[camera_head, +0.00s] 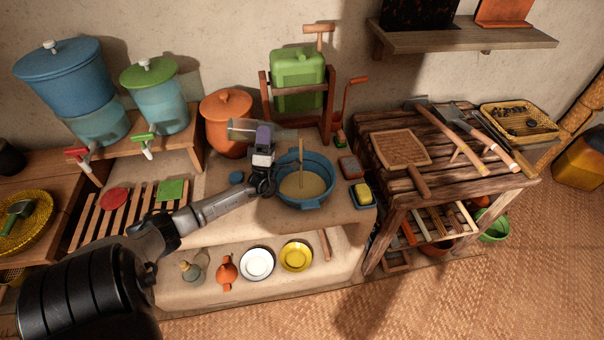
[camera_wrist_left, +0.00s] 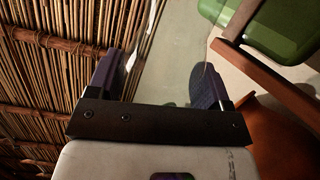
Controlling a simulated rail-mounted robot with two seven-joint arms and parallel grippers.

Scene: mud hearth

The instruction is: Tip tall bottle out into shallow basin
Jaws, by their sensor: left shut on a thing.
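A clear see-through bottle (camera_head: 236,130) lies nearly level on its side in the head view, in front of the orange clay pot. My left gripper (camera_head: 264,134) is shut around it and holds it up in the air. In the left wrist view the clear bottle (camera_wrist_left: 168,62) shows between the two dark fingers (camera_wrist_left: 155,82). The blue shallow basin (camera_head: 327,192) stands on the ledge below and to the right of the gripper. It holds something tan, with a stick standing in it. I cannot tell what is inside the bottle. My right gripper is not in view.
The orange pot (camera_head: 220,137) stands close behind the bottle. A green canister (camera_head: 298,82) in a wooden frame stands behind the basin. A small blue dish with yellow soap (camera_head: 362,193) sits right of the basin. Blue dispensers (camera_head: 62,85) stand at left.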

